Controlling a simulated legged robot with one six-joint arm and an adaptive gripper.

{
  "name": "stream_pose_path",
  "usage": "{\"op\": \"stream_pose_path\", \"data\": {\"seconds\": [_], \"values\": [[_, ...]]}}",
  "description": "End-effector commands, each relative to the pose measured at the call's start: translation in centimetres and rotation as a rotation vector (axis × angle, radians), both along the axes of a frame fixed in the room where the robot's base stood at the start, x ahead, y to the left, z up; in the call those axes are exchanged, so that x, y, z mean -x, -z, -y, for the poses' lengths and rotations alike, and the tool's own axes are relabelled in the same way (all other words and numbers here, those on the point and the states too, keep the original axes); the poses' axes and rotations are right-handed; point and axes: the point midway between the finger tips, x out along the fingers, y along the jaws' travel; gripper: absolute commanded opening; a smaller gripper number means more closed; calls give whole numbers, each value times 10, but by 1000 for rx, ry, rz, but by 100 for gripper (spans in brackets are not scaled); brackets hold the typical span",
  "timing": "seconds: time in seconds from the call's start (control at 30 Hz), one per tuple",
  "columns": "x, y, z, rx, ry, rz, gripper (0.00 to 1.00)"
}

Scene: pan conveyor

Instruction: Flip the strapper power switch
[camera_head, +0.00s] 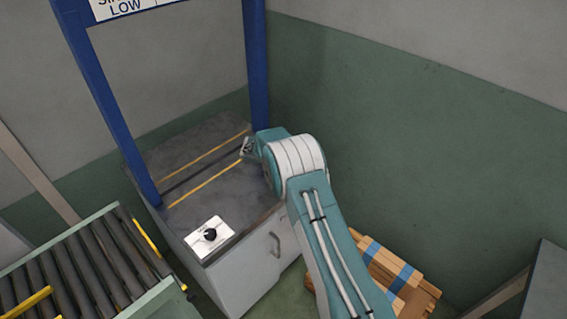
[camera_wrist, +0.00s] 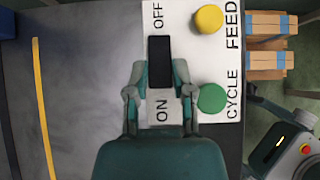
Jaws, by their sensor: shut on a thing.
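The strapper power switch is a black block (camera_wrist: 160,60) on a white control panel (camera_wrist: 182,20) in the wrist view. The word OFF is at its upper end and ON at its lower end. My gripper (camera_wrist: 160,92) is at the ON end, with one finger on each side of the switch, shut on it. In the head view my gripper (camera_head: 247,147) shows only partly at the right side of the strapper table (camera_head: 205,140), by the blue post. There, my arm hides the switch and its panel.
A yellow button (camera_wrist: 209,19) and a green button (camera_wrist: 212,98) sit right of the switch. A white plate with a black knob (camera_head: 210,234) is at the table's front corner. A blue frame (camera_head: 256,70) rises over the table. A roller conveyor (camera_head: 85,265) is lower left; strapped boxes (camera_head: 395,270) lie right.

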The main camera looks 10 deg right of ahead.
Motion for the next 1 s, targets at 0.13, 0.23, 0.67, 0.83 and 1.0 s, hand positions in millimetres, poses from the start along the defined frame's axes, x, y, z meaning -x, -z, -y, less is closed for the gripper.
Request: {"op": "stream_pose_path", "data": {"seconds": [0.13,0.23,0.67,0.83,1.0], "values": [[-3,-2,0,-5,-5,6,0],[-3,-2,0,-4,-5,7,0],[0,-3,-2,-2,-3,4,46],[7,-17,-13,-2,-4,6,46],[20,-44,-33,-3,-4,7,46]]}}
